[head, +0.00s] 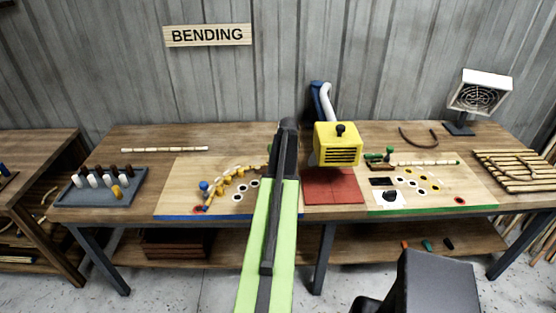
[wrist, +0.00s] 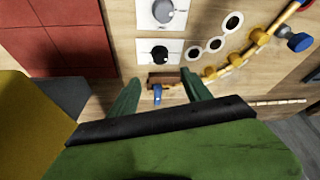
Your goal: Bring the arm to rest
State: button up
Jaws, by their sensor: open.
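My arm, with its lime green link, reaches up the middle of the head view over the workbench (head: 120,140). Its dark far end hides my gripper's fingers there. In the wrist view my gripper (wrist: 159,88) has its two dark green fingers spread apart and nothing is held between them. Beyond and between the fingertips, a small brown block with a blue part (wrist: 158,88) shows at the board. I cannot tell how far the fingers are above it.
A yellow heater box (head: 338,146) stands right of my arm, above a red tiled pad (head: 333,188). A light cane curves along yellow pegs on the left board (head: 175,185). A grey peg tray (head: 75,198) is at left; the right board (head: 475,185) also holds parts.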

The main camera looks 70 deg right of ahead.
jog(key=shift+p+v, duration=0.4)
jog(key=shift+v, duration=0.8)
